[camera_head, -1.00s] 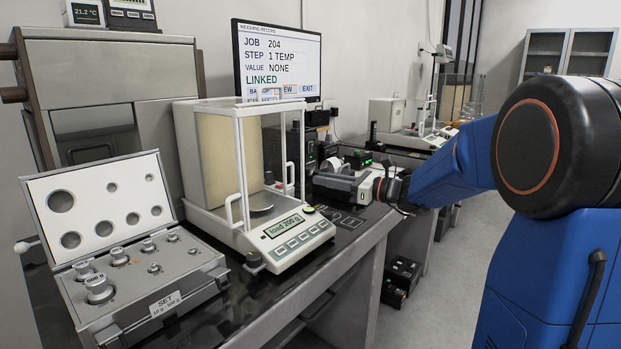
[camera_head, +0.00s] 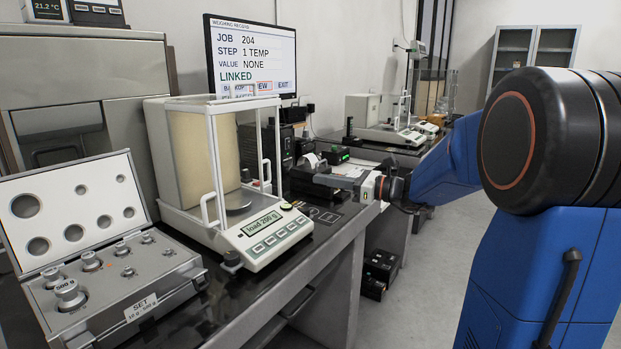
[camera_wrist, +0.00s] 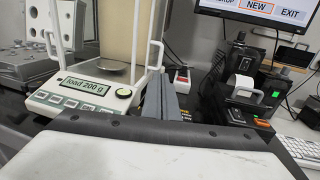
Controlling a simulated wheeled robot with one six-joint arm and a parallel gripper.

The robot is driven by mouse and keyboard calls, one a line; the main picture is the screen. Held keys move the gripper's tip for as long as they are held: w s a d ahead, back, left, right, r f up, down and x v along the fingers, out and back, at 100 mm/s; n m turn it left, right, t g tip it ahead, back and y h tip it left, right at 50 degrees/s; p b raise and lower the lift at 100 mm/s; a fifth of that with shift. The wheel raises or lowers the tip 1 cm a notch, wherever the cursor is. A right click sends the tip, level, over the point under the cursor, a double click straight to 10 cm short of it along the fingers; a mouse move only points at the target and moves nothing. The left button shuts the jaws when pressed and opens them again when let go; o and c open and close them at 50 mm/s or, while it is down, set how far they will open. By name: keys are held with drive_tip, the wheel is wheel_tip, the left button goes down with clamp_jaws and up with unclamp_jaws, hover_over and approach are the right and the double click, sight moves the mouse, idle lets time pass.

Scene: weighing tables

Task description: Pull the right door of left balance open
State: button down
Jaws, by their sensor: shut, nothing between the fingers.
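The left balance (camera_head: 271,240) stands on the dark bench, a white weighing unit with a glass draught shield. Its display reads "load 200 g", and its round pan (camera_head: 238,207) is empty. The right door's white handle (camera_head: 266,176) is on the shield's right side; it also shows in the wrist view (camera_wrist: 155,56). The clear glass makes the door's exact position hard to tell, but it looks closed. My gripper (camera_head: 294,174) is shut and empty, to the right of that handle. In the wrist view, its grey fingers (camera_wrist: 163,86) point toward the handle area; contact cannot be told.
An open weight case (camera_head: 115,285) stands left of the balance. A monitor (camera_head: 252,58) is behind it. A small printer (camera_wrist: 243,90) and black devices sit right of the balance. A second balance (camera_head: 400,133) stands farther back.

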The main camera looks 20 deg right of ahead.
drive_tip(key=x, duration=1.4)
drive_tip(key=w+d+x, duration=0.1)
drive_tip(key=x, duration=0.6)
drive_tip(key=shift+w+a, duration=0.2)
